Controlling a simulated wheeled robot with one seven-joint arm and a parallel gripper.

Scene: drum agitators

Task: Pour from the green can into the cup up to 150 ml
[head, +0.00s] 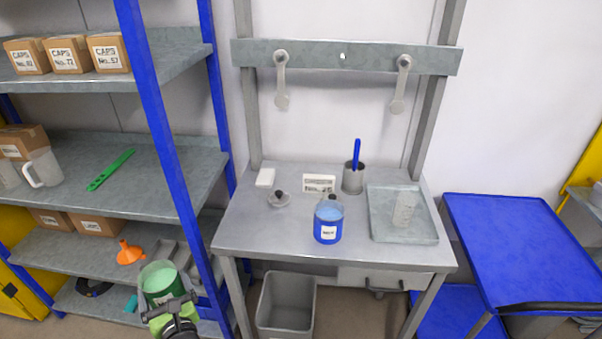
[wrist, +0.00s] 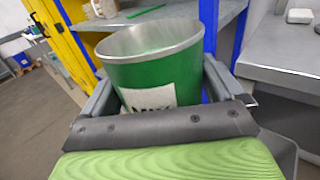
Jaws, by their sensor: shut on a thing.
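The green can (head: 163,286), with a white label and pale green contents, is held at the lower left in the head view. It fills the middle of the wrist view (wrist: 150,68), open at the top and roughly upright. My gripper (head: 168,303) is shut on it, with a grey finger on each side of the can in the wrist view (wrist: 158,98). The can is left of the bench, well apart from the cup.
A blue shelf post (head: 165,150) rises near my gripper. A grey bin (head: 287,302) stands below.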

